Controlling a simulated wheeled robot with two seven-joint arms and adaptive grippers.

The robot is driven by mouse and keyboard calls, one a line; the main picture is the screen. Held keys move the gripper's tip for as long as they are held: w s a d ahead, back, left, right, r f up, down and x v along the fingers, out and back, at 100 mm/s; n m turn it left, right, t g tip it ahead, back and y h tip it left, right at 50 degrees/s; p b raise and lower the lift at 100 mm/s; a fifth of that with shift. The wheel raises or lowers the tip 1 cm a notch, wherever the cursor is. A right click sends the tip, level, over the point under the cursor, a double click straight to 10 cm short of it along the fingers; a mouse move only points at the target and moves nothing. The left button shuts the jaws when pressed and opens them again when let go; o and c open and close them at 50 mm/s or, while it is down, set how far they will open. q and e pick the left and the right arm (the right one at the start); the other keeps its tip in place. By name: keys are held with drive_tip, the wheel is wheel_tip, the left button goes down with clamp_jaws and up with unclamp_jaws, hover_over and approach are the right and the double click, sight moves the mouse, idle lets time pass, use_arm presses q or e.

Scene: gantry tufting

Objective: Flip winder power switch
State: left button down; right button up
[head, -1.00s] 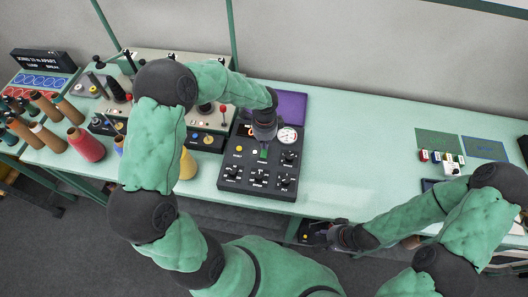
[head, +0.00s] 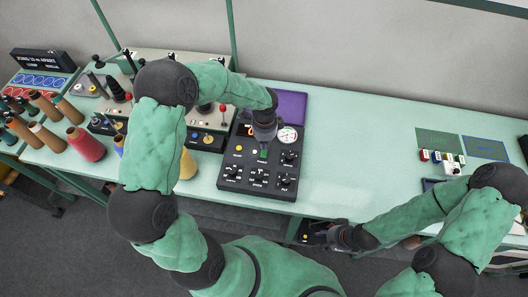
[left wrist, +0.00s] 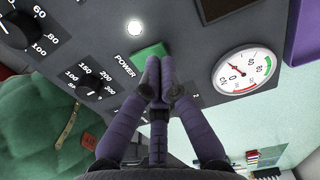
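The dark winder control box (head: 230,178) sits on the table in the head view, with knobs, a round gauge and a green power switch (head: 263,154). In the left wrist view the green switch (left wrist: 151,51) lies beside the printed word POWER. My left gripper (head: 264,141) points down over the box. In the left wrist view its fingertips (left wrist: 160,84) are together, at the switch's near edge and partly covering it; I cannot tell whether they touch it. My right gripper (head: 314,234) is low near the table's front edge, small and dark, its opening unclear.
A round gauge (left wrist: 245,72) and a lit white lamp (left wrist: 134,28) are near the switch. A purple pad (head: 292,104) lies behind the box. Thread cones (head: 86,146) and other control boxes stand on the left.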

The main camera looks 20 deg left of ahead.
sight(264, 150)
use_arm(q)
drive_tip(key=shift+f+b, duration=0.55)
drive_tip(key=shift+f, duration=0.3)
idle(0.4)
drive_tip(key=shift+r, duration=0.1)
drive_tip(key=shift+r+p, duration=2.75)
drive_tip(key=shift+r, duration=0.7)
drive_tip(key=shift+f, duration=0.1)
